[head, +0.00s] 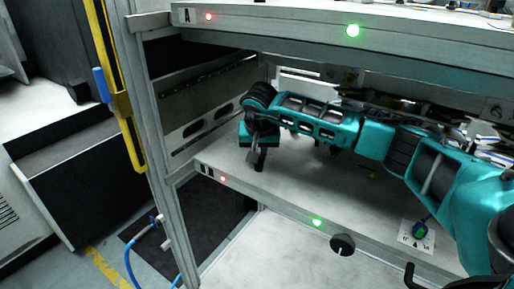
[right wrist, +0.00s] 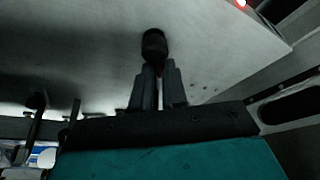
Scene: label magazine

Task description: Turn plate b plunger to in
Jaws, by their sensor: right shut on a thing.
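Plate B (head: 270,192) is the lower light-grey shelf, with a "B" label at its left front corner. My right gripper (head: 261,162) points down over the left part of plate B, at the end of the teal arm from the right. My left gripper is not in view.
Plate A (head: 280,27) is close above my arm. The rack's left post (head: 150,120) and perforated side rail (head: 205,122) stand near the gripper. A round black knob (head: 343,243) sticks out of plate B's front edge. A blue-tipped tool on a white card (head: 415,238) is at right.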

